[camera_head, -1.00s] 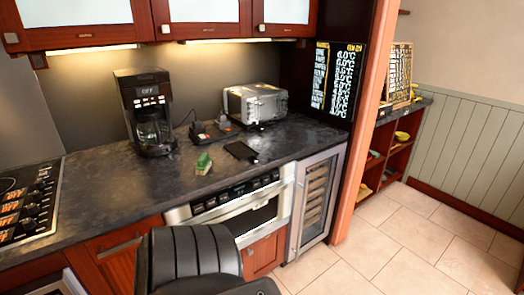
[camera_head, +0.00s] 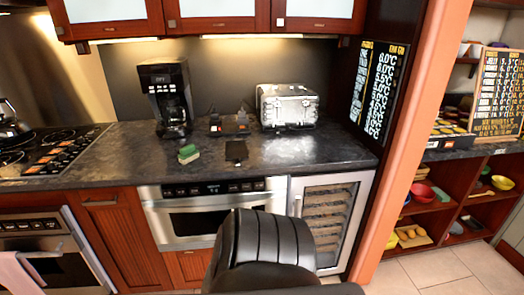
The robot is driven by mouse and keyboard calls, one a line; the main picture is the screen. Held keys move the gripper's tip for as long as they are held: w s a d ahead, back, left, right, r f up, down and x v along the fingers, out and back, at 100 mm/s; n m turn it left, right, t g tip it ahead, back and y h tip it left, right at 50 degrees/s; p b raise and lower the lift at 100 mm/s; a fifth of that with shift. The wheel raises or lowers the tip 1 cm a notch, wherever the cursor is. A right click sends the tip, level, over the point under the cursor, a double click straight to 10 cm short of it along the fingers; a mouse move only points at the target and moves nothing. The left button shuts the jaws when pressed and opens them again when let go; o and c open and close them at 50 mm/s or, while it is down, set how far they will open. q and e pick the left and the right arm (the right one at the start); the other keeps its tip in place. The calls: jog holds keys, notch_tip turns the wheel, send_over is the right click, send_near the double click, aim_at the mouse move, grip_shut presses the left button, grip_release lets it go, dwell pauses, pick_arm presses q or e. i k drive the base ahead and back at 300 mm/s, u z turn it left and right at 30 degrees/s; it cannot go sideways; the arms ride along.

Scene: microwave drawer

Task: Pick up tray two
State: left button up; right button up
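No object clearly marked as tray two shows in the head view. A small flat dark slab (camera_head: 236,151) lies on the kitchen counter; I cannot tell whether it is a tray. Beyond the opening on the right, small goods sit on a back counter, too small to tell what holds them. A black ribbed part of my own body fills the bottom centre and hides part of the cabinets. Neither of my grippers is in view.
The dark counter (camera_head: 105,155) carries a coffee maker (camera_head: 170,100), a toaster (camera_head: 288,106) and a green-and-white block (camera_head: 188,154). Below are a microwave drawer (camera_head: 195,222), shut, and a wine cooler (camera_head: 327,220). An orange post (camera_head: 417,140) separates these from red shelves (camera_head: 440,175) with bowls.

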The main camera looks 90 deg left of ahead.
aim_at(235, 150)
jog(key=u, duration=0.75)
jog(key=i, duration=0.9)
jog(key=u, duration=1.1)
